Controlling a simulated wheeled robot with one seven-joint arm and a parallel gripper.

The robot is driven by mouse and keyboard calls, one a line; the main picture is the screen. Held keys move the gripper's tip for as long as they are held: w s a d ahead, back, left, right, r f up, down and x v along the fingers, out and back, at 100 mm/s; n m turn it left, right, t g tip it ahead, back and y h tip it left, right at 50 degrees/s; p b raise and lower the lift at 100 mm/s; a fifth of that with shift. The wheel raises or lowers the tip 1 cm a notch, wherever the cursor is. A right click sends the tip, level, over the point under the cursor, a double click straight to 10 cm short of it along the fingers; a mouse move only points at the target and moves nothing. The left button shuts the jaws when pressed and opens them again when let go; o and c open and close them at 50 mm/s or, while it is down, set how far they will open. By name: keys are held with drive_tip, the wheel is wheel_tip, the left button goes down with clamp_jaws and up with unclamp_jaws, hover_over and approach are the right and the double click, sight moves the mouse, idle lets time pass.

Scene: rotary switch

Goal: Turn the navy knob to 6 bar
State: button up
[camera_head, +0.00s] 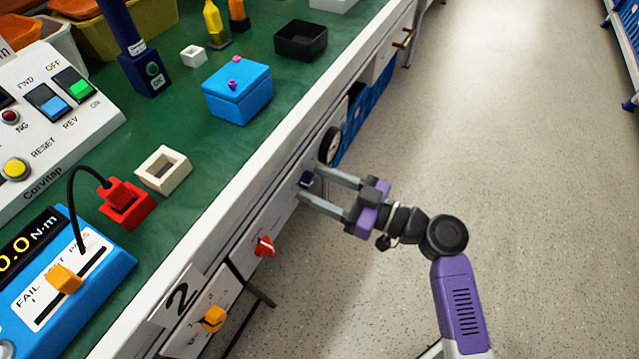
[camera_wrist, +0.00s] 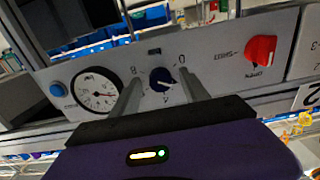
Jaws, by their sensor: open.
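The navy knob (camera_wrist: 161,79) sits on a pale panel between a dial gauge and a red knob. It also shows in the head view (camera_head: 306,179), partly hidden by my fingers. A pale pointer mark shows on its lower right side. An 8 is readable at its left, a 4 below and a 0 at its right; the 6 is not clearly seen. My gripper (camera_head: 311,181) is open, its two fingers on either side of the knob. In the wrist view, my gripper's fingers (camera_wrist: 160,76) show gaps to the knob. The gauge (camera_wrist: 92,92) has a white face; its reading is too small to tell.
The red knob (camera_wrist: 261,49) is on the panel to the right, and a blue button (camera_wrist: 58,90) is at the left. An orange knob (camera_head: 214,318) is further along the bench front. The green bench top (camera_head: 205,150) holds boxes and devices. The floor to the right is clear.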

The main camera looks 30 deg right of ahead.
clamp_jaws()
